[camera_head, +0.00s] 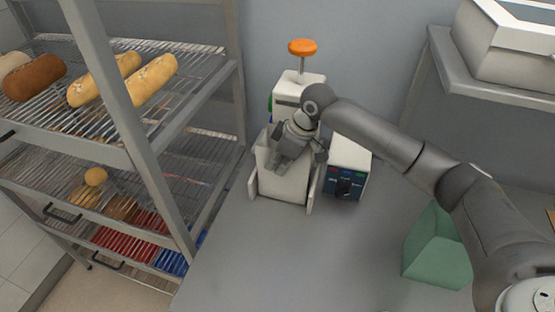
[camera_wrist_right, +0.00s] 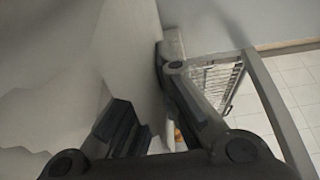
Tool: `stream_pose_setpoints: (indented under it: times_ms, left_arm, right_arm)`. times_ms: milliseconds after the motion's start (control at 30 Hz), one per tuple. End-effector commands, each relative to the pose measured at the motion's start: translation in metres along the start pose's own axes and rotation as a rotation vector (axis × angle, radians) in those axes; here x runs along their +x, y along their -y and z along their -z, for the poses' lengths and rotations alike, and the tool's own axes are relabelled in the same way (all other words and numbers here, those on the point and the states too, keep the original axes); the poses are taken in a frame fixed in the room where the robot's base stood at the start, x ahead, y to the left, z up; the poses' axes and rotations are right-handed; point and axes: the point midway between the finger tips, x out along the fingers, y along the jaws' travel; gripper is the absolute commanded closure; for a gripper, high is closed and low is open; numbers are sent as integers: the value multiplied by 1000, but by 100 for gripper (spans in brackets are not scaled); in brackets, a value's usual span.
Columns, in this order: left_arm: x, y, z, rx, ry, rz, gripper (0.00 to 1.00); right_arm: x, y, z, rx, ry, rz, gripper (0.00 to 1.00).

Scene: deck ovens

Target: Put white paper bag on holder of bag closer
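The bag closer (camera_head: 300,88) stands at the back of the grey counter, with a white body and an orange knob on top. A white panel (camera_head: 282,184) between two side pieces sits at its front; I cannot tell whether this is the holder or the paper bag. My right gripper (camera_head: 287,158) is over this panel, pointing down. In the right wrist view a white sheet with a zigzag edge, likely the white paper bag (camera_wrist_right: 55,105), fills the left. The right fingers (camera_wrist_right: 158,105) stand apart with a white surface between them; contact is unclear. My left gripper is out of view.
A control box (camera_head: 348,165) with a dark front stands right of the closer. A green block-like object (camera_head: 437,255) lies near my right arm. A metal bread rack (camera_head: 185,120) stands left, and a shelf (camera_head: 490,90) at back right. The front counter is clear.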

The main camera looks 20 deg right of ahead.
Motion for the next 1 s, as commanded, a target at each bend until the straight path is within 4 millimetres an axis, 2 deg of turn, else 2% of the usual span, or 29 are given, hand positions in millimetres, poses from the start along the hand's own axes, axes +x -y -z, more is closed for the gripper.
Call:
stream_pose_setpoints:
  times_ms: [400, 600, 1000]
  left_arm:
    - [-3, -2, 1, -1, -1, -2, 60]
    - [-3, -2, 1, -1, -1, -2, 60]
    - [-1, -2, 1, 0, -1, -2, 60]
  right_arm:
    - [4, -1, -2, 0, 0, 0, 100]
    - [4, -1, -1, 0, 0, 0, 73]
    - [-3, -2, 0, -1, -3, -2, 73]
